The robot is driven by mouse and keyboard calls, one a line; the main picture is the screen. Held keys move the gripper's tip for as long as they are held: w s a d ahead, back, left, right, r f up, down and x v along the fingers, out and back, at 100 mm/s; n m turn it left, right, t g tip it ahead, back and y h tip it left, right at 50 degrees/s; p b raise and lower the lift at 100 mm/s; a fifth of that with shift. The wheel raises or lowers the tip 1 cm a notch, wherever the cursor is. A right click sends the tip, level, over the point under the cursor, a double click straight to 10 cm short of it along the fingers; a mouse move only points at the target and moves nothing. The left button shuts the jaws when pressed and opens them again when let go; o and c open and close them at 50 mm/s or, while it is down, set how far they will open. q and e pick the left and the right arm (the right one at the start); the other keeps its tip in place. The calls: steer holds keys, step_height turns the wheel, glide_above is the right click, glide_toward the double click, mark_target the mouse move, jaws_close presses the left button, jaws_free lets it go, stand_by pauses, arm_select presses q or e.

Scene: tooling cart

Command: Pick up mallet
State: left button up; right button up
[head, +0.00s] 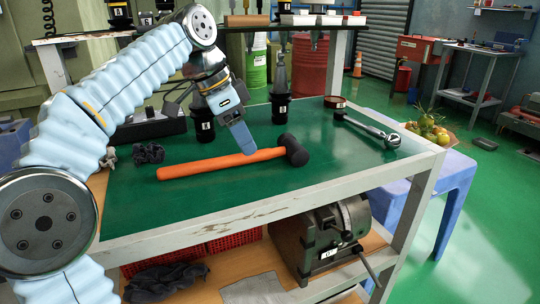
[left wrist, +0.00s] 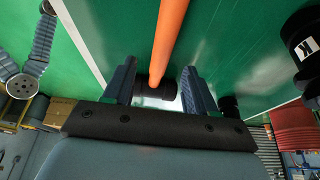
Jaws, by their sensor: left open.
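The mallet lies on the green top of the cart (head: 360,165) in the head view. Its orange handle (head: 215,163) points left and its black head (head: 292,150) is at the right. My left gripper (head: 243,140) reaches down over the handle close to the head. In the left wrist view the orange handle (left wrist: 169,35) runs between the two open fingers of my left gripper (left wrist: 160,68), with the dark head (left wrist: 152,82) partly hidden behind the gripper. I cannot tell whether a finger touches the handle. My right gripper is not in view.
Black tool holders (head: 280,108) stand behind the mallet.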

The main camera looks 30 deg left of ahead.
arm_select(q)
steer(key=x, duration=0.4)
steer(key=shift+w+f+b, duration=0.1)
steer(key=shift+f+b, duration=0.05)
steer(key=shift+b, duration=0.15)
jaws_close()
